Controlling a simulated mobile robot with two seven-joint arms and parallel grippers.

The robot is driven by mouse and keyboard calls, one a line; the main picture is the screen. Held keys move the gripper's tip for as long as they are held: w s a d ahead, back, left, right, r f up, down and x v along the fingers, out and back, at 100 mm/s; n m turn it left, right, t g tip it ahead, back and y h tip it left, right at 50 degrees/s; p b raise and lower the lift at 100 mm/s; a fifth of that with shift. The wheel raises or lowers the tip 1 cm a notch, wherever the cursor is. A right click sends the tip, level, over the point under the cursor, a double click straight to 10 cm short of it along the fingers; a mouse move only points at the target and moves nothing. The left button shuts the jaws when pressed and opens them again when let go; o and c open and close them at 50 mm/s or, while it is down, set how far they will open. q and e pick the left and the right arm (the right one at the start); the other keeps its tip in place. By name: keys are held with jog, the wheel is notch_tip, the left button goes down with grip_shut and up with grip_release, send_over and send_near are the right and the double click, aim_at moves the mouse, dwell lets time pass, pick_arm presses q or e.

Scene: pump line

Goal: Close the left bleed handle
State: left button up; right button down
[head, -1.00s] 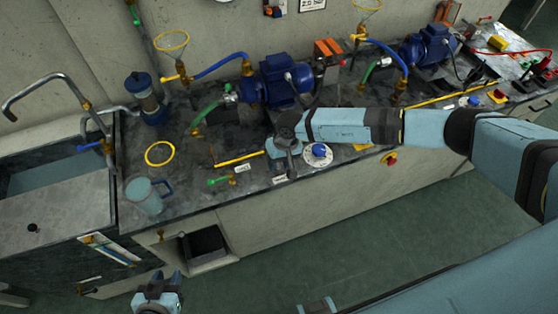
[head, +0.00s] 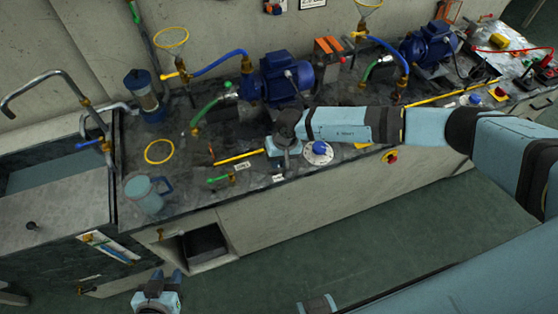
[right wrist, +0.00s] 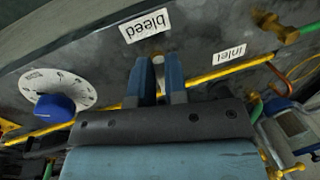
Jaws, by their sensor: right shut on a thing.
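My right gripper (right wrist: 157,82) points down at the bench beside the yellow pipe (right wrist: 205,78), its two blue fingers close together on a small pale piece between them. This piece sits by the "bleed" label (right wrist: 143,24), so it appears to be the left bleed handle (right wrist: 158,66); most of it is hidden by the fingers. In the head view the right gripper (head: 281,150) covers that spot, left of the blue-knobbed dial (head: 319,151). My left gripper (head: 168,276) is open and empty, low in front of the bench.
A green-handled valve (head: 219,179) stands left of the right gripper, near the inlet label (right wrist: 229,53). A clear jug (head: 146,194) and a yellow ring (head: 159,151) are further left. A blue pump (head: 285,78) with hoses stands behind. The floor in front is clear.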

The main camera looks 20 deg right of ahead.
jog(key=m+b, duration=0.1)
jog(key=m, duration=0.1)
jog(key=m+b, duration=0.1)
jog(key=m, duration=0.1)
jog(key=shift+a+f+t+b, duration=0.1)
jog(key=shift+a+t+b, duration=0.2)
jog(key=shift+a, duration=0.05)
jog(key=m, duration=0.1)
jog(key=m+b, duration=0.1)
jog(key=m, duration=0.1)
jog(key=m+b, duration=0.1)
jog(key=shift+w+a+m+t+h, duration=0.2)
jog(key=shift+a+m+t+h, duration=0.1)
jog(key=shift+a+m+t, duration=0.1)
jog(key=m+b, duration=0.2)
jog(key=m, duration=0.1)
jog(key=m+b, duration=0.1)
jog(key=shift+w+a+h, duration=0.2)
jog(key=shift+w+h, duration=0.1)
jog(key=shift+h, duration=0.1)
jog(key=shift+w+a+m+t+h+b, duration=0.15)
jog(key=shift+m+b, duration=0.1)
jog(key=shift+m, duration=0.4)
jog(key=shift+d+m+t+h+b, duration=0.1)
jog(key=shift+m+b, duration=0.15)
jog(key=shift+m, duration=0.45)
jog(key=shift+w+a+m+t+h+b, duration=0.15)
jog(key=shift+m+b, duration=0.1)
jog(key=shift+m, duration=0.4)
jog(key=shift+d, duration=0.1)
